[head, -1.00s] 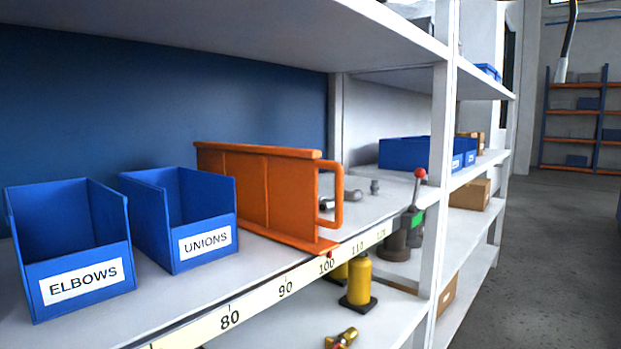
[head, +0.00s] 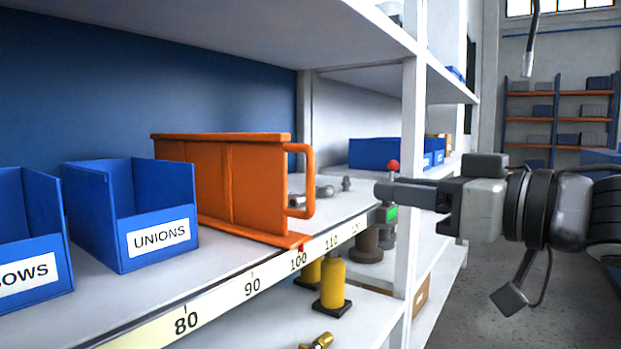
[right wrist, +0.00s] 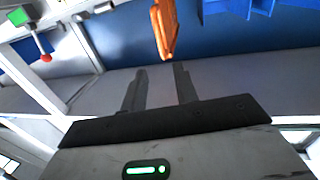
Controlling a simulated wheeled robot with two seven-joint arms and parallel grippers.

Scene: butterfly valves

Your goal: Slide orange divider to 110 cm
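The orange divider (head: 240,187) stands upright on the shelf, its loop handle (head: 309,180) at the front right end. Its foot meets the shelf's front edge, with a small red marker (head: 302,248) at about the 100 mark of the scale (head: 253,285). The divider also shows in the right wrist view (right wrist: 165,30), beyond the fingertips. My right gripper (head: 380,190) is to the right of the handle, apart from it, fingers pointing left. In the right wrist view its fingers (right wrist: 158,72) are spread with nothing between them. My left gripper is not in view.
Blue bins labelled UNIONS (head: 130,215) and ELBOWS (head: 30,240) stand left of the divider. Grey fittings (head: 322,191) lie right of it. A red-knobbed lever with a green block (head: 391,213) is at the shelf edge by my right gripper, near the white post (head: 410,130).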

